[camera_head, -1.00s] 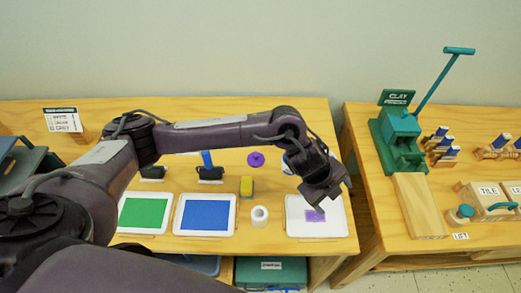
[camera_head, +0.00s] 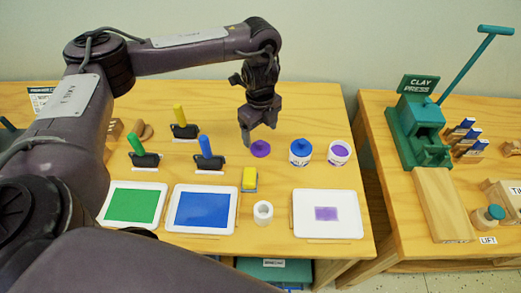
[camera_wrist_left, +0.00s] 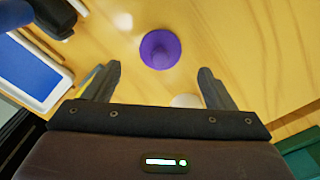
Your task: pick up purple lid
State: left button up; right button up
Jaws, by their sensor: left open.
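The purple lid (camera_head: 260,148) lies on the wooden table, left of the blue-lidded jar (camera_head: 300,151). It is round with a raised knob. An open jar with purple inside (camera_head: 339,153) stands farther right. My left gripper (camera_head: 260,138) is just above and beside the lid, pointing down, open and empty. In the left wrist view the lid (camera_wrist_left: 160,49) lies beyond the open fingertips (camera_wrist_left: 158,70), roughly centred between them and not touched. My right gripper is not in view.
A yellow sponge (camera_head: 249,180) and a white roll (camera_head: 263,212) lie nearer the front. Green, blue and purple trays line the front edge. Handled tools (camera_head: 205,157) stand left of the gripper. A clay press (camera_head: 420,130) is on the right table.

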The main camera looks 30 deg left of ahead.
aim_at(260, 142)
pick_arm(q)
notch_tip(260, 142, down, 5)
jog(key=shift+d+b, duration=0.1)
jog(key=shift+b, duration=0.55)
jog(key=shift+f, duration=0.4)
jog(key=c, duration=1)
